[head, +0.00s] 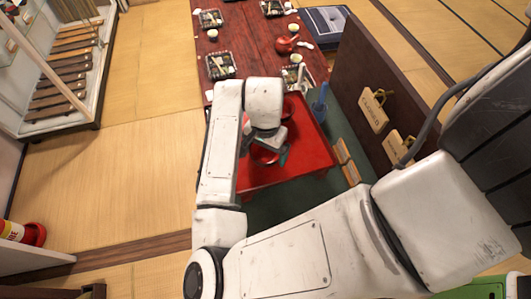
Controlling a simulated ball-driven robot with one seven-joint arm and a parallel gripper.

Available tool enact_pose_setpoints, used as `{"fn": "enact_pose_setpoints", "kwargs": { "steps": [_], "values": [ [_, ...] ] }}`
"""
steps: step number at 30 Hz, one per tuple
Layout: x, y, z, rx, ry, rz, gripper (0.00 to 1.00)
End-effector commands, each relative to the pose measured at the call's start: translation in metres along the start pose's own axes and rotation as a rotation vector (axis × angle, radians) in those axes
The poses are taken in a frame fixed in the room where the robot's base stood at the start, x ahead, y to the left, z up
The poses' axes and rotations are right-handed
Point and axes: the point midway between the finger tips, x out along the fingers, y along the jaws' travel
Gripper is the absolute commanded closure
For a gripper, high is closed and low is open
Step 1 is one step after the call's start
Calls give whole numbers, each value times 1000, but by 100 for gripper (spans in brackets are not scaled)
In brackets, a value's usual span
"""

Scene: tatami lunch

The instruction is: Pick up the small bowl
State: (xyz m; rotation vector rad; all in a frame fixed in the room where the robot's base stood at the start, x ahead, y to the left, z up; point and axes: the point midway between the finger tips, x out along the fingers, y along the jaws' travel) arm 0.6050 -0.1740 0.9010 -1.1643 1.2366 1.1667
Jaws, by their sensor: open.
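A red bowl (263,157) sits on a red tray (312,150), partly hidden under my wrist. Another dark red bowl (288,108) shows on the tray just behind my wrist. I cannot tell which of them is the small bowl. My gripper (282,157) points down over the tray, right beside the nearer bowl. My own wrist hides most of it; a small teal tip shows. It is open, and I see nothing held. I cannot tell whether it touches the bowl.
A long dark red table (240,35) behind holds several square dishes, small white bowls and a red teapot (285,45). A blue bottle-like object (320,102) stands right of the tray. A dark panel with wooden tags (373,108) rises at right. Tatami at left (150,130) is clear.

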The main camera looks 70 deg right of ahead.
Motion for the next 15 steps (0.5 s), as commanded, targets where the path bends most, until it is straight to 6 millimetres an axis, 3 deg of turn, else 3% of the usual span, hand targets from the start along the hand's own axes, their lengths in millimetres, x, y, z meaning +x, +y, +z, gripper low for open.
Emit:
{"fn": "enact_pose_setpoints", "kwargs": {
  "steps": [4,15],
  "values": [
    [0,0,0,0,0,0,2],
    [-1,0,0,0,1,0,36]
  ]
}}
